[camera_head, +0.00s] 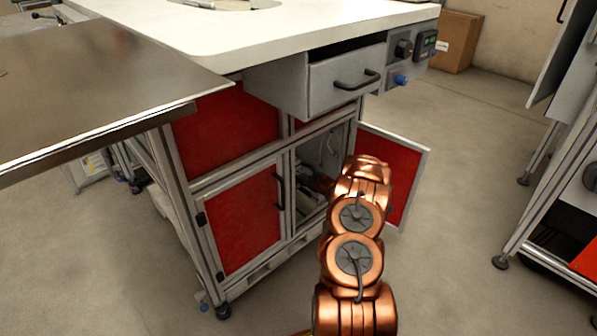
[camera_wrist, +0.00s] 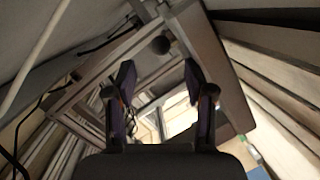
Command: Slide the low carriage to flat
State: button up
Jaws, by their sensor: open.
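In the wrist view my gripper (camera_wrist: 158,85) is open, with its two dark fingers apart and nothing between them. Beyond the fingertips is a grey metal frame (camera_wrist: 205,55) with a dark round knob (camera_wrist: 160,45) on it. It may be the low carriage, but I cannot tell for sure. The knob is just ahead of and between the fingertips, apparently not touched. In the head view my copper arm reaches to the open cabinet bay (camera_head: 312,180), where metal parts show inside. My gripper is hidden there behind the arm.
A red door (camera_head: 408,180) stands open right of my arm. A closed red door (camera_head: 243,220) is on the left. Above, a grey drawer (camera_head: 340,85) is pulled out. A steel tabletop (camera_head: 100,75) juts out at left. Cables (camera_wrist: 40,95) hang at left in the wrist view.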

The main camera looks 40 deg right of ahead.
jog(key=shift+v, duration=1.85)
